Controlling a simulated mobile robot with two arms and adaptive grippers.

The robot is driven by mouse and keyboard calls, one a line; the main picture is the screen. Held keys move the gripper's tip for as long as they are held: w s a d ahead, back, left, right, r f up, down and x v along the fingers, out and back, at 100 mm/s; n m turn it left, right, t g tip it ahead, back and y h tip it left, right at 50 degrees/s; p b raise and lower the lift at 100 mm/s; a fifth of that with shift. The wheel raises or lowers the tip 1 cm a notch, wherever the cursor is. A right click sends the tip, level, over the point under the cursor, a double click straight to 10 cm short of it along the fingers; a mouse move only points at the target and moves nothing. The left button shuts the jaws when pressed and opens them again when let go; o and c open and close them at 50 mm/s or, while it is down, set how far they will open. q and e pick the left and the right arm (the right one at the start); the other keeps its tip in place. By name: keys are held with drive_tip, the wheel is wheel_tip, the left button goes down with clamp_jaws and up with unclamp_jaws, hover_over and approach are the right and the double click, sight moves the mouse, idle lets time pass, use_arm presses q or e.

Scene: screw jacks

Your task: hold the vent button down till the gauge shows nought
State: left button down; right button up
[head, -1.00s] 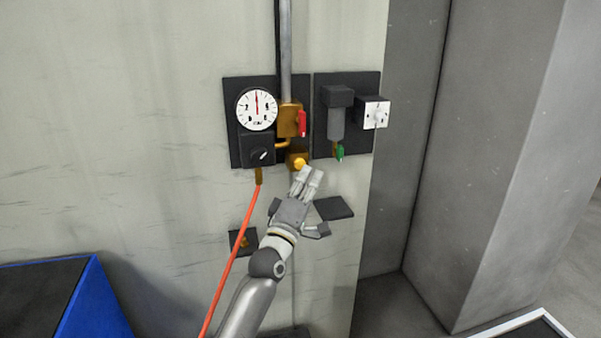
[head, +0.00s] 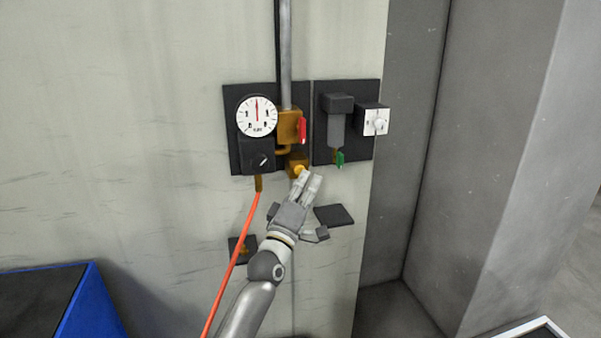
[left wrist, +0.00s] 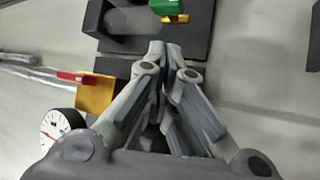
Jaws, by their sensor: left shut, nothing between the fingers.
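The yellow vent button (head: 298,170) sits on a brass block low on the left wall panel. My left gripper (head: 309,175) is shut and empty, its fingertips at the button's right edge and partly overlapping the block in the head view. I cannot tell whether they touch or press the button. The left wrist view shows the fingertips (left wrist: 168,48) close together; the button is hidden there. The round white gauge (head: 257,116) is above and left of the button, its red needle pointing straight up; its small numbers are hard to read. The gauge also shows in the left wrist view (left wrist: 60,130). My right gripper is out of view.
A red lever (head: 302,130) is above the button. A grey filter with a green tap (head: 340,159) and a white-faced switch box (head: 375,121) are to the right. An orange hose (head: 236,255) hangs left of my arm. A dark plate (head: 334,215) is below right.

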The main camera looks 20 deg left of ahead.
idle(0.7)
use_arm(q)
drive_tip(key=shift+w+a, duration=0.25)
drive_tip(key=shift+w, duration=0.1)
drive_tip(key=shift+w+a+b, duration=0.3)
drive_tip(key=shift+w+b, duration=0.1)
drive_tip(key=shift+b, duration=0.25)
idle(0.5)
drive_tip(key=shift+s+d, duration=0.1)
drive_tip(key=shift+s, duration=0.05)
idle(1.7)
drive_tip(key=shift+s+d+p, duration=0.4)
drive_tip(key=shift+s+p, duration=0.2)
drive_tip(key=shift+p, duration=0.05)
